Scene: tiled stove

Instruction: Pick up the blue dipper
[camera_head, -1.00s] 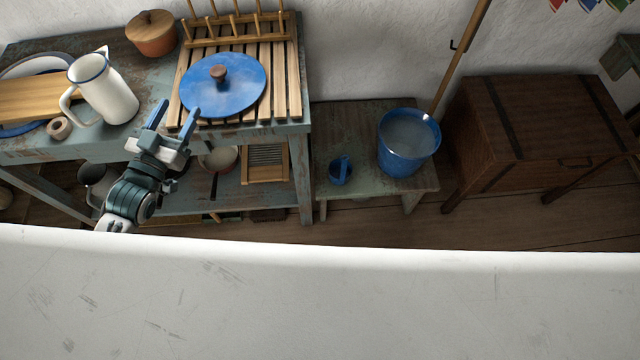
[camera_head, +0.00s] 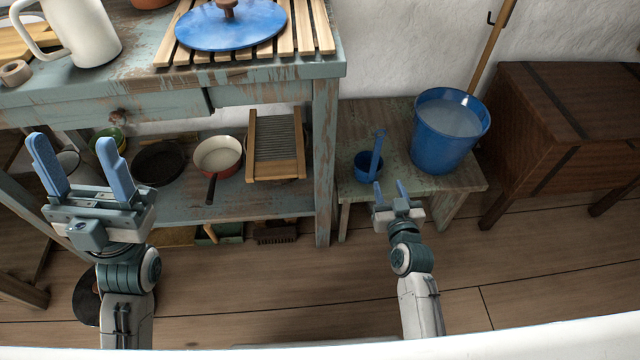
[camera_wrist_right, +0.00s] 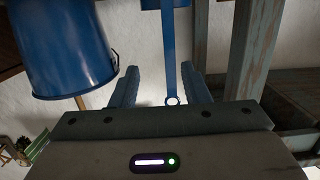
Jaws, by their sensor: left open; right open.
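The blue dipper (camera_head: 369,164) is a small blue cup with a long flat handle, standing on a low weathered bench (camera_head: 400,182) with the handle pointing up. My right gripper (camera_head: 389,188) is open just in front of the dipper in the head view. In the right wrist view, the dipper's handle (camera_wrist_right: 171,60) reaches between the two fingers (camera_wrist_right: 158,88), its ring end near the middle of the gap; I cannot tell whether it touches them. My left gripper (camera_head: 82,165) is open and empty in front of the larger table, away from the dipper.
A blue bucket (camera_head: 440,150) of water stands on the bench right of the dipper; it also shows in the wrist view (camera_wrist_right: 65,50). The larger table's leg (camera_head: 325,160) rises left of the bench. A wooden chest (camera_head: 560,130) stands at the right.

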